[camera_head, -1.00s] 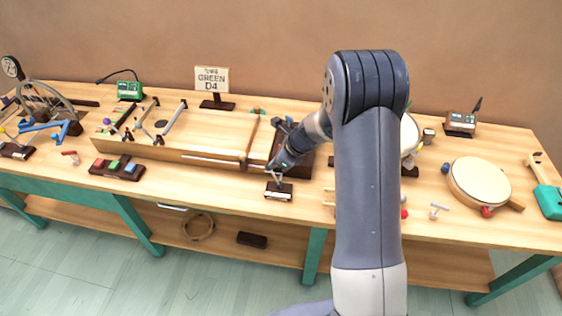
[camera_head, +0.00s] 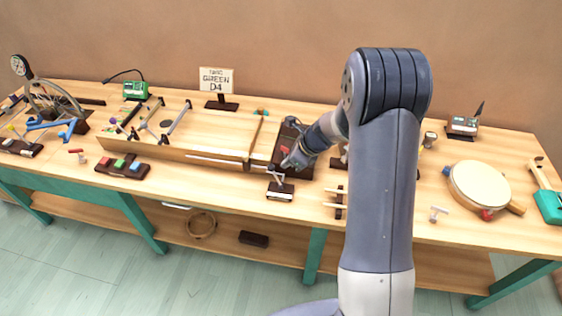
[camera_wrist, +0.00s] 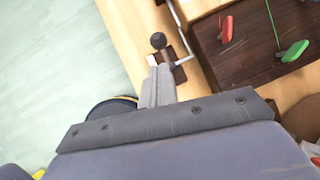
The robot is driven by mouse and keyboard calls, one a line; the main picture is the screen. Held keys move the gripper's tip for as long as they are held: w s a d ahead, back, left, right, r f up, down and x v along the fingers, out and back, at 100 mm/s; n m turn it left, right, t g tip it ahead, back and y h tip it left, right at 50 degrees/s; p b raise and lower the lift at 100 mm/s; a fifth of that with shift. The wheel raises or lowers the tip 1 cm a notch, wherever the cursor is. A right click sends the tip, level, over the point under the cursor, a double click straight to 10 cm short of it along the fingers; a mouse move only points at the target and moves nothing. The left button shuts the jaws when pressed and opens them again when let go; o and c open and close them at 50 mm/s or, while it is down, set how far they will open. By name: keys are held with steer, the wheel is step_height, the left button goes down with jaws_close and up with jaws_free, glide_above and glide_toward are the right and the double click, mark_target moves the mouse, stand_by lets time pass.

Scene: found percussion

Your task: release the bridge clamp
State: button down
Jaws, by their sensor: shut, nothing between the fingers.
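A small dark block (camera_head: 280,191) with a white label and a bent metal lever stands at the bench's front edge, right of the long wooden box. In the wrist view it shows as a dark base with a black ball knob (camera_wrist: 158,41) and a bent silver rod (camera_wrist: 181,38). My gripper (camera_head: 287,164) is shut and empty, above and just behind this block. In the wrist view its fingertips (camera_wrist: 159,72) are close to the block; I cannot tell if they touch. No part is marked as the bridge clamp, so I cannot tell for sure which piece it is.
A dark board (camera_wrist: 275,65) with a red handle (camera_wrist: 226,29) and a green handle (camera_wrist: 294,51) lies beside my gripper. The long wooden box (camera_head: 196,152) is to the left. A small wooden rack (camera_head: 339,203) and a round drum (camera_head: 480,185) are to the right.

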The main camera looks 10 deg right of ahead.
step_height(320, 180, up, 9)
steer(key=s+d, duration=0.1)
steer(key=shift+s+d+b, duration=0.2)
steer(key=shift+s+b, duration=0.15)
steer(key=shift+b, duration=0.05)
steer(key=shift+r, duration=0.1)
step_height(320, 180, down, 12)
steer(key=w+b, duration=0.2)
steer(key=b, duration=0.1)
steer(key=shift+d+f+y+b, duration=0.2)
steer(key=shift+d+y+b, duration=0.1)
steer(key=shift+y+b, duration=0.1)
steer(key=shift+a+r, duration=0.1)
stand_by(0.5)
